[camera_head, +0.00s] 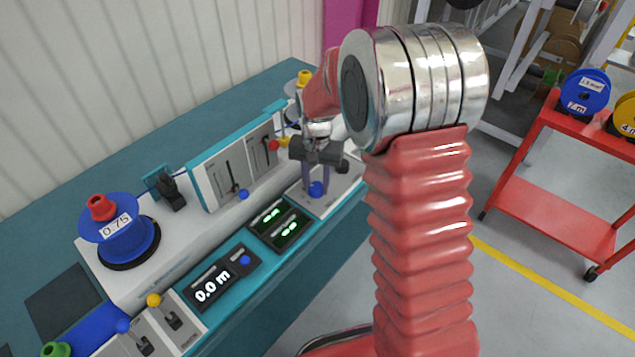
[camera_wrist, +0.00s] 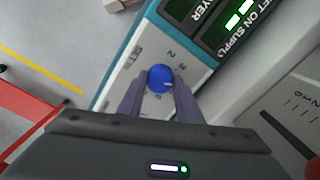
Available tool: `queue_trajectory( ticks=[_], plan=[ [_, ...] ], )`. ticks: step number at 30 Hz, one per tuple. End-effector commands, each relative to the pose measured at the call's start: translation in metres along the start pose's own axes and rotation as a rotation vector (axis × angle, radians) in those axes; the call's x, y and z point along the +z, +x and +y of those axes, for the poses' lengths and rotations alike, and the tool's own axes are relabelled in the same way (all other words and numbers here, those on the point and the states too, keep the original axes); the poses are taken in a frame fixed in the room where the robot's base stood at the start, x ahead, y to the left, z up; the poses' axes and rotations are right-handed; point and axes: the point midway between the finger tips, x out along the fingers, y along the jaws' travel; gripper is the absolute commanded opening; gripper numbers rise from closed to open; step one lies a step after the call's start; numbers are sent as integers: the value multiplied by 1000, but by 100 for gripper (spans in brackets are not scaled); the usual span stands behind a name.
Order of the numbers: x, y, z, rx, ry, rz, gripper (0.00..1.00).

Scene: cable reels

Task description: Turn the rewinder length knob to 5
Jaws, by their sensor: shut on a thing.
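My gripper (camera_head: 318,180) reaches down to a blue knob (camera_head: 316,190) on a light panel at the right end of the machine. In the wrist view the gripper (camera_wrist: 159,90) has its two fingers on either side of the round blue knob (camera_wrist: 160,77), shut on it. A small pale mark shows on the knob's lower right part. Numerals 2 and 3 are readable above and right of the knob on its plate (camera_wrist: 140,68). Another numeral below it looks like 5. The rest of the scale is hidden by the fingers and gripper body.
Two green-lit displays (camera_head: 279,224) sit left of the knob panel. A black display (camera_head: 212,286) reads 0.0 m. A blue reel (camera_head: 118,236) marked 0.75 stands at the left. A red cart (camera_head: 560,190) stands at the right, with clear floor before it.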

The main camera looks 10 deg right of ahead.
Motion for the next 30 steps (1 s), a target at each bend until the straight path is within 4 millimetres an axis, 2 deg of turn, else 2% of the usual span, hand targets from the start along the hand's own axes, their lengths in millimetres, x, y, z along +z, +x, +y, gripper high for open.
queue_trajectory(
  ticks=[18, 30],
  plan=[
    [-4, -2, -2, -9, 572, 9, 9],
    [-4, -3, -3, -11, 785, 9, 9]
  ],
)
